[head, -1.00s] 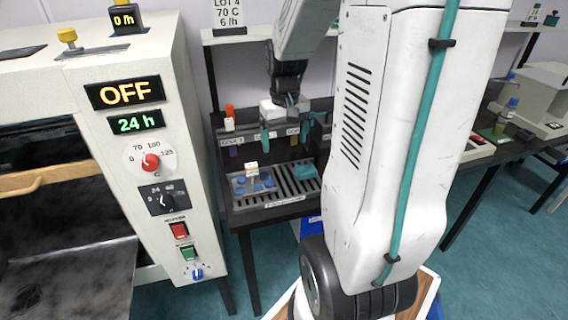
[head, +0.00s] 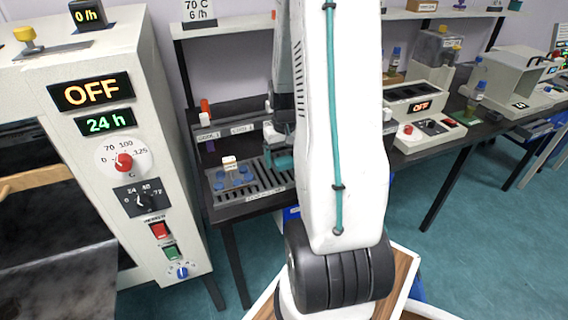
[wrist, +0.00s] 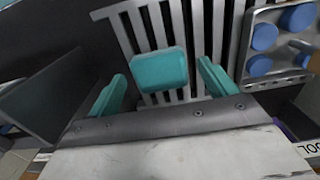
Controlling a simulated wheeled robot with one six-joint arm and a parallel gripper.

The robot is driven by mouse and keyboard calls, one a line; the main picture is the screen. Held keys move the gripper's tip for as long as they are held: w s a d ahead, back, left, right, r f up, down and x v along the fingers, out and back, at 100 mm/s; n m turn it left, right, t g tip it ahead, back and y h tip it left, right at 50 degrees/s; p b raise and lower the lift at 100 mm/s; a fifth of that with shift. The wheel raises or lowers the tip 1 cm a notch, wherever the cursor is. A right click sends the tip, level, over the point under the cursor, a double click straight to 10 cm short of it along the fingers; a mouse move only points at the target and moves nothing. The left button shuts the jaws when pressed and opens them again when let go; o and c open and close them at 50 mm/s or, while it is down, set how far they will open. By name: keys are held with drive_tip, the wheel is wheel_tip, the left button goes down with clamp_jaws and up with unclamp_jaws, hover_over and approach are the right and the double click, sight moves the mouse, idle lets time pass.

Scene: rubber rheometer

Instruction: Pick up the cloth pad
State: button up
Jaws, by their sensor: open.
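The cloth pad (wrist: 158,70) is a teal, rounded square lying on a slatted grey rack (wrist: 205,20). In the wrist view it sits between and just beyond the two teal fingertips of my gripper (wrist: 160,90). The fingers are spread apart, with nothing between them that I can see held. In the head view my gripper (head: 279,158) is low over the rack, partly hidden behind my arm. I cannot separate the pad from the teal fingers in that view.
A tray with blue round pieces (wrist: 246,70) lies beside the rack; it also shows in the head view (head: 222,193). An oven (head: 95,150) reading OFF stands at left. Instruments (head: 425,130) stand on the bench at right.

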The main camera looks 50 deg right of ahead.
drive_tip(key=c, duration=1.1)
drive_tip(key=shift+o, duration=0.2)
